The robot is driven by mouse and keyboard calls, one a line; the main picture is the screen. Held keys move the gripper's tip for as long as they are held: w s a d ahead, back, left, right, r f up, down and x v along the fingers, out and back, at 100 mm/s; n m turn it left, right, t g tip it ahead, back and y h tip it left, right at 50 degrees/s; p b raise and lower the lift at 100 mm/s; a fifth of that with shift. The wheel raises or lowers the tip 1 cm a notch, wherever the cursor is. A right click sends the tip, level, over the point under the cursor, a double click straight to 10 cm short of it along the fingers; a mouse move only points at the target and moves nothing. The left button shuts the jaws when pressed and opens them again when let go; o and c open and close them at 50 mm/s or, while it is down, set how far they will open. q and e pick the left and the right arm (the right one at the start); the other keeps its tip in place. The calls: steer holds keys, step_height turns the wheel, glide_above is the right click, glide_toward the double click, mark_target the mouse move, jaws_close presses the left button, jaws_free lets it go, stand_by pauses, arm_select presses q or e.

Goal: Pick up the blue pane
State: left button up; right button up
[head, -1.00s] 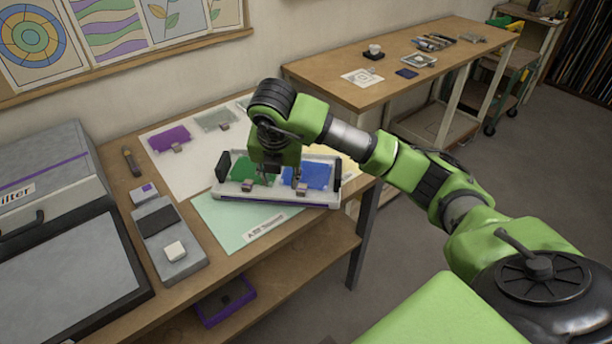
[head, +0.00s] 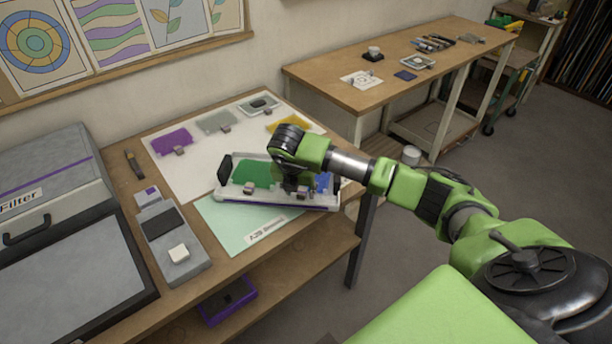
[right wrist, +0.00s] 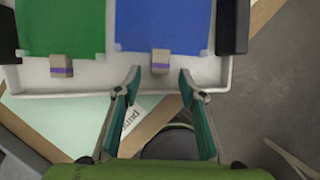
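The blue pane (right wrist: 162,25) lies flat in the right half of a white tray (right wrist: 120,80), beside a green pane (right wrist: 60,25). A small beige tab with a purple band (right wrist: 160,62) sits at the blue pane's near edge. My right gripper (right wrist: 159,78) is open and empty, with its fingertips on either side of the tab's near end and a gap on both sides. In the head view, my right wrist hides most of the blue pane (head: 323,182). Contact cannot be told. My left gripper is not in view.
The tray has dark upright end pieces (head: 224,168). A pale green labelled sheet (head: 225,222) lies in front of it. Purple (head: 172,142), grey (head: 217,121) and yellow (head: 287,124) panes lie behind on a white sheet. A grey device (head: 170,238) stands to the left.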

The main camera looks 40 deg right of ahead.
steer(key=shift+x, duration=1.15)
jaws_close()
steer(key=shift+r, duration=0.2)
